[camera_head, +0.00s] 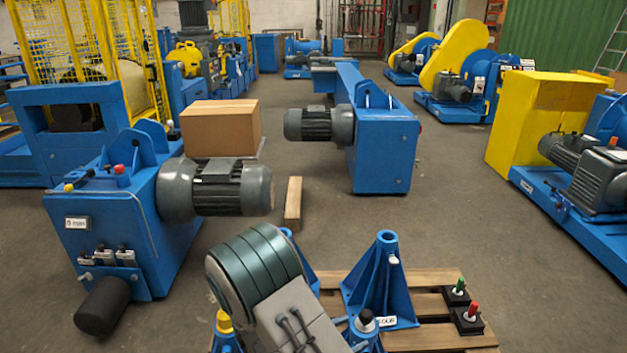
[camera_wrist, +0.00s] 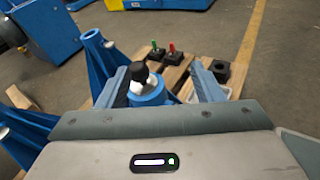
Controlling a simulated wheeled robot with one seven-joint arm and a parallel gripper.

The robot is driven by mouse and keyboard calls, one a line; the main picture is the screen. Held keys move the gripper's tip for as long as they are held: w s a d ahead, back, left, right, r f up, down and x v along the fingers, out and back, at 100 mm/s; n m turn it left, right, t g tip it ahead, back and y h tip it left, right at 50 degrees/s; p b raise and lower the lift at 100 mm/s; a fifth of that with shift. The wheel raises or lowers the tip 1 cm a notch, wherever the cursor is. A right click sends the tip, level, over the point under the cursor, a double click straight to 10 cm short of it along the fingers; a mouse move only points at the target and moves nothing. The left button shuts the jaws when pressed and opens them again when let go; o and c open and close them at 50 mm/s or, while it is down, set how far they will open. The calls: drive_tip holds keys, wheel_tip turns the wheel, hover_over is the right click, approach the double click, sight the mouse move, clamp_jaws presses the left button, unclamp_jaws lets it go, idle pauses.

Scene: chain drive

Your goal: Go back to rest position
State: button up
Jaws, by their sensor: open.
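My gripper (camera_wrist: 160,72) is open, with its two grey-blue fingers apart and nothing visibly clamped between them. In the wrist view, a black-topped white pin (camera_wrist: 139,74) stands on a blue post (camera_wrist: 152,94) between the fingers or just beyond them; I cannot tell the depth. In the head view my arm reaches down over the near edge of the wooden pallet (camera_head: 420,280), and my fingers cannot be made out. The black-topped pin (camera_head: 366,318) is just right of my arm, and a yellow-topped pin (camera_head: 224,320) is to its left.
A tall blue stand (camera_head: 385,278) rises from the pallet close to my arm. Green (camera_head: 459,288) and red (camera_head: 472,311) pins sit in black blocks on the right. A motor (camera_head: 217,187) on a blue machine is behind left. Open floor (camera_head: 545,270) lies right.

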drive_tip(key=s+d+r+m+g+y+p, duration=0.25)
drive_tip(key=s+d+r+m+g, duration=0.2)
drive_tip(key=r+m, duration=0.35)
drive_tip(key=s+d+r+m+g+y+p, duration=0.1)
drive_tip(key=s+d+r+m+g+p, duration=0.35)
drive_tip(key=r, duration=0.65)
drive_tip(key=s+a+r+m+t+y+p, duration=0.1)
drive_tip(key=s+r+m+y+p, duration=0.2)
drive_tip(key=r, duration=0.5)
drive_tip(key=s+a+r+m+t+y+p, duration=0.1)
drive_tip(key=s+r+m+y+p, duration=0.3)
drive_tip(key=r+m, duration=0.4)
drive_tip(key=shift+s+a+r+t+y+p, duration=0.3)
drive_tip(key=shift+s+r+t+y, duration=0.2)
drive_tip(key=shift+r+y, duration=0.55)
drive_tip(key=shift+f, duration=0.25)
drive_tip(key=c, duration=0.4)
drive_tip(key=shift+c, duration=0.6)
